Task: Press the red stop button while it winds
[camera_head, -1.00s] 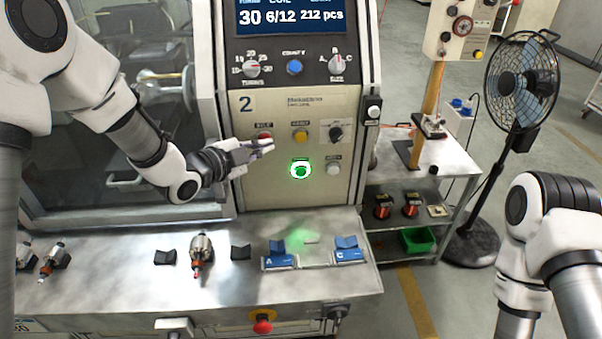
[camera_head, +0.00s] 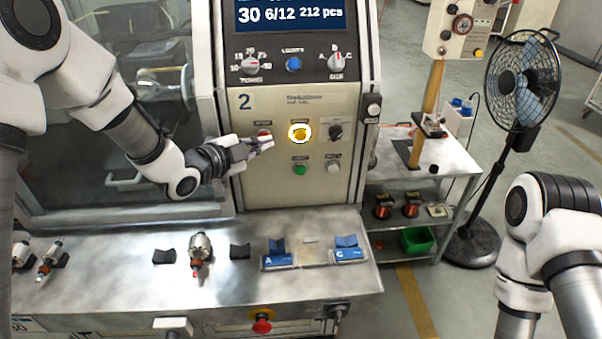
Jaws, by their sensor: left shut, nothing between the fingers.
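A small red button (camera_head: 264,133) sits at the upper left of the machine's panel (camera_head: 262,195). My left gripper (camera_head: 268,144) is shut and empty, its fingertips in front of the panel just below the red button. I cannot tell whether they touch the panel. The yellow button (camera_head: 300,133) to the right is lit with a bright ring. The green button (camera_head: 300,169) below it is unlit. Another red knob (camera_head: 262,326) on a yellow base is on the front of the bench. My right arm shows at the right; its gripper is out of view.
The display (camera_head: 284,14) reads 30, 6/12 and 212 pcs. An armature (camera_head: 201,252) and blue blocks (camera_head: 278,254) sit on the metal bench (camera_head: 120,290). A fan (camera_head: 522,85) stands at the right beside a side table (camera_head: 440,160).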

